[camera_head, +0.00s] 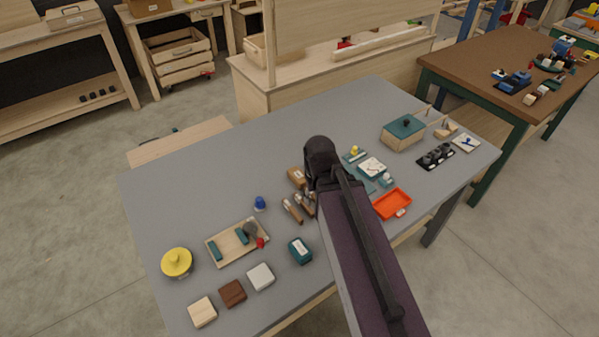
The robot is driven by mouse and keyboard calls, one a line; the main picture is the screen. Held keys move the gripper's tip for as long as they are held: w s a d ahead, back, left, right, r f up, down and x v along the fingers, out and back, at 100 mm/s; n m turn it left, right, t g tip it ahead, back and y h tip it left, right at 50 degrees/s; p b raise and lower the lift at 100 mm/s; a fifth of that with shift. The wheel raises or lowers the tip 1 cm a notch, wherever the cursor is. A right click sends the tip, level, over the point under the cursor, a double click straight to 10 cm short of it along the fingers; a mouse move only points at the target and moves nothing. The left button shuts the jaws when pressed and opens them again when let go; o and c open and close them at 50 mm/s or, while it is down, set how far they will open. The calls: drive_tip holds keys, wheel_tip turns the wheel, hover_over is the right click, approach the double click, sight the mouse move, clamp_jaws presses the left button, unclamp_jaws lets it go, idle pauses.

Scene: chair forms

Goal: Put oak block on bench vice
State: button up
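A pale wooden block (202,312) lies at the near left of the grey table, beside a dark brown block (232,292) and a whitish block (261,276). The pale one looks most like the oak block. A tan wooden piece (296,176) also shows just left of my wrist, partly covered. I cannot clearly pick out the bench vice; my arm hides part of the table. The black end of my arm (318,165) is above the table's middle, well away from the pale block. My gripper's fingers are hidden, so their opening does not show.
A wooden tray (214,258) with teal pieces, a yellow round object (177,262), a teal box (300,250) and wooden-handled tools (291,211) stand nearby. An orange tray (392,204) and a teal-lidded box (404,132) are right of my arm. The back left of the table is clear.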

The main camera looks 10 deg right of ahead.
drive_tip(key=shift+w+a, duration=0.1)
drive_tip(key=shift+w, duration=0.1)
drive_tip(key=o, duration=0.5)
drive_tip(key=shift+w, duration=0.15)
drive_tip(key=shift+c, duration=0.2)
drive_tip(key=shift+o, duration=0.7)
drive_tip(key=shift+w, duration=0.3)
wheel_tip(320, 180, up, 2)
drive_tip(key=n+p, duration=0.2)
drive_tip(key=n, duration=0.3)
hover_over(297, 173)
wheel_tip(297, 173, down, 8)
drive_tip(key=b, duration=0.8)
drive_tip(key=shift+f, duration=0.25)
drive_tip(key=shift+f+b, duration=0.1)
drive_tip(key=shift+b, duration=0.2)
